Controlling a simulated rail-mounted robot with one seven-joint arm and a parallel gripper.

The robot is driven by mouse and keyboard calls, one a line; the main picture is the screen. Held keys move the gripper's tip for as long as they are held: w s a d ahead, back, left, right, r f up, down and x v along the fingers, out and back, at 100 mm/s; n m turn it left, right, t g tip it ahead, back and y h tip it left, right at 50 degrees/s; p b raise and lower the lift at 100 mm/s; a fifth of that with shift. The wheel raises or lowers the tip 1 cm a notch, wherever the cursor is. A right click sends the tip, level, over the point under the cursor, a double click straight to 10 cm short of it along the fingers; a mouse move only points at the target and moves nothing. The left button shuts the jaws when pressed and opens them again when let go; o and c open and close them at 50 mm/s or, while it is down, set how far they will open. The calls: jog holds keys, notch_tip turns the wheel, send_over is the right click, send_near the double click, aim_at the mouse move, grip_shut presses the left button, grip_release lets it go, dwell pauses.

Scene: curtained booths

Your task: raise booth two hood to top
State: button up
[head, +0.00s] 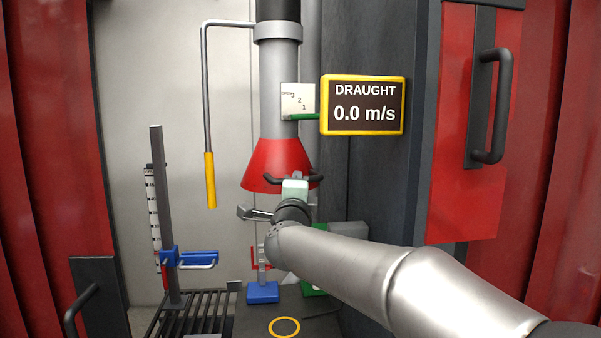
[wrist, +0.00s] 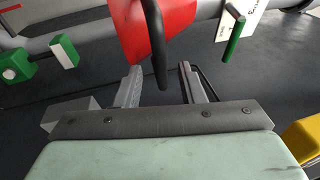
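The red hood (head: 272,160) hangs under a grey duct pipe, with a black bar handle (head: 318,178) across its front. In the wrist view the red hood (wrist: 178,22) is at the top and the black handle (wrist: 155,40) reaches down between the fingers. My gripper (wrist: 158,75) is open, with a visible space on each side of the handle. In the head view my wrist covers part of the handle and most of the fingers. A green pointer (head: 302,117) is level with 1 on the white scale plate (head: 291,99).
The yellow-edged display (head: 362,105) reads draught 0.0 m/s. A yellow-gripped pull rod (head: 210,180) hangs left of the duct. A stand (head: 161,215) with a blue clamp is at lower left. Red curtains and dark panels flank the booth.

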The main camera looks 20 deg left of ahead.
jog(key=shift+p+x, duration=0.65)
jog(key=shift+x, duration=1.7)
